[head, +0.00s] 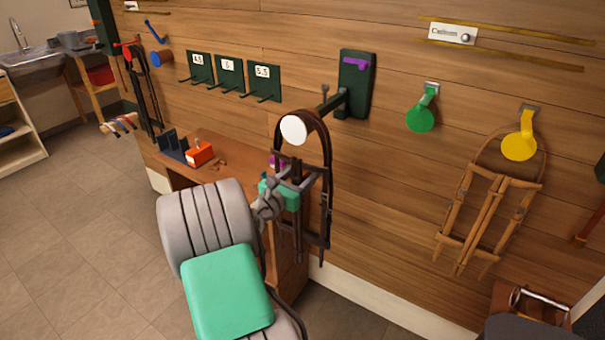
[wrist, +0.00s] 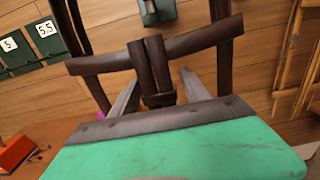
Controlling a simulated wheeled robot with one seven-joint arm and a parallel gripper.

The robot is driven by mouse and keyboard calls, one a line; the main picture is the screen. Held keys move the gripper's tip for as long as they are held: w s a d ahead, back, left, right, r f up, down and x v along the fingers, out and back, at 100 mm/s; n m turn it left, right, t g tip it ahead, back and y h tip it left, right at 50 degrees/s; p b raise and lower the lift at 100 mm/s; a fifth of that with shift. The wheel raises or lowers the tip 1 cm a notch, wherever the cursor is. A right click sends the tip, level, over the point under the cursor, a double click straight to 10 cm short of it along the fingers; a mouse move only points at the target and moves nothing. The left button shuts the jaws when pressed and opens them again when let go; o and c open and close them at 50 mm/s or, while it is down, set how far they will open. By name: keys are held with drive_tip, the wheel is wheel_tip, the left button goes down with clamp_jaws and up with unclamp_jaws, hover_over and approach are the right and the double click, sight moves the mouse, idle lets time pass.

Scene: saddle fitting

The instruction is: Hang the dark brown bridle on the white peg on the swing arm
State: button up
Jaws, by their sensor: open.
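The dark brown bridle (head: 326,160) hangs in the head view with its crown looped over the white peg (head: 293,130) at the end of the dark swing arm (head: 333,102). Its straps drop freely below the peg. My gripper (head: 301,171) is at the bridle's upper middle, below the peg, in front of the straps. In the wrist view the bridle's cross strap and paired centre straps (wrist: 152,65) lie just beyond my fingers (wrist: 160,92). The fingers are spread apart, on either side of the centre straps. The peg is out of the wrist view.
A yellow peg (head: 519,147) with a tan bridle (head: 490,206) and an empty green peg (head: 420,119) are on the wall to the right. A wooden desk (head: 225,150) with an orange box (head: 199,153) stands behind my arm, close to the bridle's left.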

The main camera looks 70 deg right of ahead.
drive_tip(key=shift+f, duration=0.1)
drive_tip(key=shift+w+a, duration=0.1)
drive_tip(key=shift+a, duration=0.15)
drive_tip(key=a, duration=0.5)
drive_tip(key=w+a, duration=0.1)
drive_tip(key=a, duration=0.1)
drive_tip(key=shift+a, duration=0.15)
drive_tip(key=shift+w+a+m, duration=0.15)
drive_tip(key=shift+w+m, duration=0.2)
drive_tip(key=shift+m, duration=0.15)
drive_tip(key=w+a+f+m+t+y+p, duration=0.1)
drive_tip(key=w+a+f+m+t+y, duration=0.15)
drive_tip(key=w+a+m+y, duration=0.5)
drive_tip(key=w+a+f+m+t+y+p, duration=0.1)
drive_tip(key=w+a+m+t+y+p, duration=0.3)
drive_tip(key=a, duration=0.6)
drive_tip(key=s+a+r+m+y, duration=0.1)
drive_tip(key=a+y, duration=0.2)
drive_tip(key=a, duration=1.1)
drive_tip(key=s+a+r+m+y, duration=0.2)
drive_tip(key=a+y, duration=0.1)
drive_tip(key=a, duration=1.1)
drive_tip(key=shift+a, duration=0.15)
